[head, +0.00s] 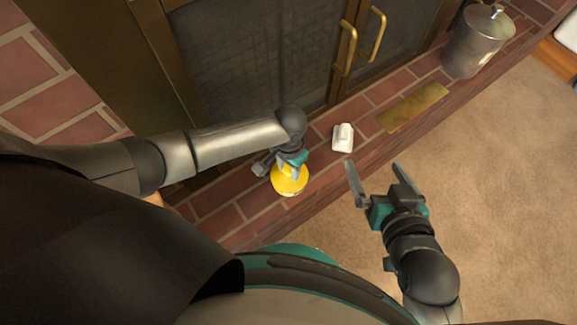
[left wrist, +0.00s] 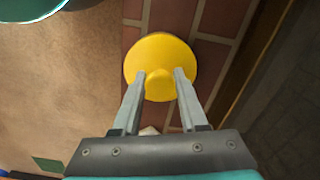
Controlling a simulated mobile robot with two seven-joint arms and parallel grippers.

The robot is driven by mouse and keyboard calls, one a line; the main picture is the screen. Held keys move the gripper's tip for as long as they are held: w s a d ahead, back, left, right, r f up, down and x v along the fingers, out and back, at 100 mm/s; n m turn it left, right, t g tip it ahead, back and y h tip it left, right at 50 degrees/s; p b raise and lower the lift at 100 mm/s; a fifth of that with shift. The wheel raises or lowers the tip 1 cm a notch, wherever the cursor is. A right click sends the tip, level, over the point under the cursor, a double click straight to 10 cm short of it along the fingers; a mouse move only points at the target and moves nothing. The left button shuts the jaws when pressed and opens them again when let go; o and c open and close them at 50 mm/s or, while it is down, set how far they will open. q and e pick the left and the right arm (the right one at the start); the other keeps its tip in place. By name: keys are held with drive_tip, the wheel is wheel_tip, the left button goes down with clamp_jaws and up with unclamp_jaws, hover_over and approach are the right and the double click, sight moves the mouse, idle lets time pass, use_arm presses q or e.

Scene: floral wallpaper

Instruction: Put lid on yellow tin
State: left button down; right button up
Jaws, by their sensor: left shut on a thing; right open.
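A round yellow lid with a small knob (left wrist: 158,84) fills the middle of the left wrist view. In the head view the yellow thing (head: 289,182) shows under my left gripper (head: 281,167), over the brick ledge. My left gripper is shut on the knob, with one finger (left wrist: 160,76) on each side of it. I cannot tell how much of the yellow is lid and how much is tin, or whether the lid sits on the tin. My right gripper (head: 373,167) is open and empty, to the right of the yellow thing, over the ledge's edge and carpet.
A small white object (head: 343,137) lies on the brick ledge (head: 243,213) right of the yellow thing. A brass plate (head: 413,107) and a metal canister (head: 476,42) are further right. Glass doors with brass handles (head: 345,48) stand behind. The carpet (head: 500,190) is clear.

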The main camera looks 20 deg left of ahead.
use_arm(q)
drive_tip(key=shift+p, duration=0.4)
idle(0.5)
unclamp_jaws()
idle(0.5)
wheel_tip(320, 180, up, 7)
drive_tip(key=p, duration=0.8)
idle(0.7)
